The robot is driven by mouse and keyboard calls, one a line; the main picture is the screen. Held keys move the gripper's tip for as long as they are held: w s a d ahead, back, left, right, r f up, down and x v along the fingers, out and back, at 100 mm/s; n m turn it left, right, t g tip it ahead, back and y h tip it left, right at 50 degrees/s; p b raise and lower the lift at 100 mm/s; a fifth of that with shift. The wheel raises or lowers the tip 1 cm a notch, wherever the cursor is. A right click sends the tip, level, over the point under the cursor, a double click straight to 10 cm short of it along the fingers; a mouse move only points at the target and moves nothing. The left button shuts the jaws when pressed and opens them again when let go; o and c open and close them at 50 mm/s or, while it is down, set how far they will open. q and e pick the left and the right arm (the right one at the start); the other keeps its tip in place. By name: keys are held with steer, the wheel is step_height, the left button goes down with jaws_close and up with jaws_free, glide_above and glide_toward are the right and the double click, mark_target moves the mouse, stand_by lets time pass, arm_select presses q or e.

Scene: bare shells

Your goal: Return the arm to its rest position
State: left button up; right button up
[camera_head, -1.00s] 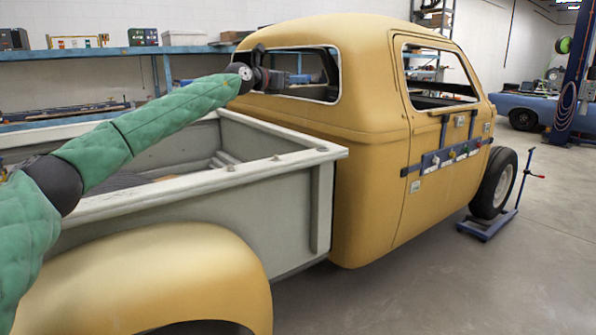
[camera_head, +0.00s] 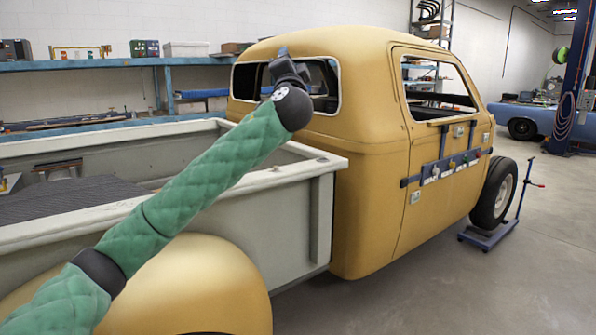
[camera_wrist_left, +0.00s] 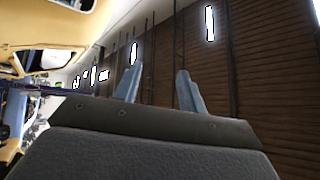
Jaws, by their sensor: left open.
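My left arm (camera_head: 190,185) in its green quilted sleeve comes in from the lower left and reaches up over the truck bed. My left gripper (camera_head: 283,52) is at its end, raised in front of the cab's rear window and pointing up. In the left wrist view the two blue-grey fingers (camera_wrist_left: 158,88) stand apart with nothing between them, so it is open and empty. Ceiling and lights show beyond them. My right arm and gripper are not in view.
The yellow cab (camera_head: 365,140) stands just behind the gripper. The pale truck bed wall (camera_head: 290,225) and yellow fender (camera_head: 190,285) lie below the arm. A blue shelf (camera_head: 110,63) runs along the back wall. The floor (camera_head: 520,270) at right is mostly clear.

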arm_select(q)
steer(key=s+a+f+n+g+h, duration=0.1)
steer(key=s+a+f+n+g, duration=0.5)
steer(key=f, duration=1.2)
steer(key=s+a+f+m+g+h, duration=0.1)
steer(key=s+f+g, duration=0.2)
steer(key=s+f, duration=1.1)
steer(key=s+a+f+n+g+h, duration=0.1)
steer(key=s+a+f+n+g, duration=0.3)
steer(key=f, duration=1.8)
steer(key=s+a+f+g, duration=0.3)
steer(key=s+f+g, duration=0.2)
steer(key=s+f, duration=1.25)
steer(key=s+f+n+g, duration=0.1)
steer(key=s+f+g, duration=0.3)
steer(key=s+f, duration=0.9)
steer(key=s, duration=0.3)
steer(key=shift+s+y, duration=0.2)
steer(key=shift+y, duration=0.1)
steer(key=shift+d, duration=0.1)
